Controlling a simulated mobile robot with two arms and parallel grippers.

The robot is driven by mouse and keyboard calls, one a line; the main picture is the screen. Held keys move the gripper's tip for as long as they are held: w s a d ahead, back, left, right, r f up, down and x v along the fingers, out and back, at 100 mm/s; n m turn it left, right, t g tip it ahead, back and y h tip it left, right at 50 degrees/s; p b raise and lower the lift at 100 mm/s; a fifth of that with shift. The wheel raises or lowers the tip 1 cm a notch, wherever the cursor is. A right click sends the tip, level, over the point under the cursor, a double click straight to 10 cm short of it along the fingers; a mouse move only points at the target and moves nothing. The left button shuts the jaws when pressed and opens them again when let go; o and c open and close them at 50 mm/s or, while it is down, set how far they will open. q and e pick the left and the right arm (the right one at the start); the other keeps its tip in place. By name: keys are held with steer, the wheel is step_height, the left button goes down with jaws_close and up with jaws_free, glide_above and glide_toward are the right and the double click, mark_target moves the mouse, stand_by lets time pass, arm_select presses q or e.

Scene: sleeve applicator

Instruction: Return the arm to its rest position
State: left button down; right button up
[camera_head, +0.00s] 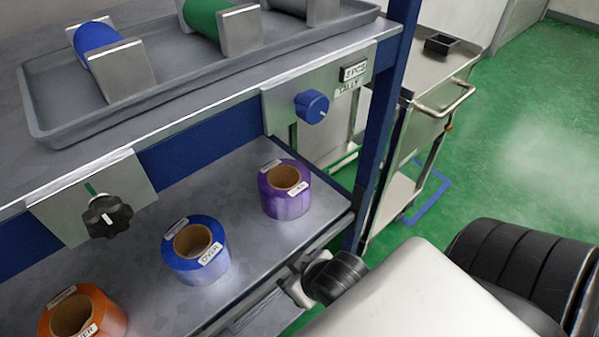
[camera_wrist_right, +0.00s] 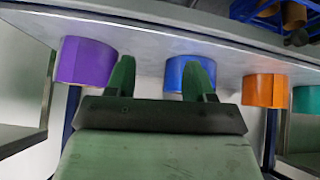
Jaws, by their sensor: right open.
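My right arm (camera_head: 400,295) comes in from the lower right of the head view, in front of the lower shelf. Its fingers cannot be made out there. In the right wrist view my right gripper (camera_wrist_right: 160,78) has its two fingers apart, with nothing between them. That view looks upside down, with the shelf at the top. The purple roll (camera_wrist_right: 84,62) and the blue roll (camera_wrist_right: 180,72) show beyond the fingers, and the right finger overlaps the blue roll. No contact with a roll is visible. My left gripper is not in view.
The lower shelf (camera_head: 255,245) bears the orange roll (camera_head: 82,318), blue roll (camera_head: 195,250) and purple roll (camera_head: 284,190). Above are knobs (camera_head: 312,106) and a grey tray (camera_head: 45,110). A blue post (camera_head: 375,140) and metal cart (camera_head: 425,120) stand right; green floor beyond is open.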

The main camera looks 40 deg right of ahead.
steer(key=shift+s+a+f+g, duration=0.1)
steer(key=shift+s+f+g, duration=0.2)
steer(key=shift+s, duration=0.3)
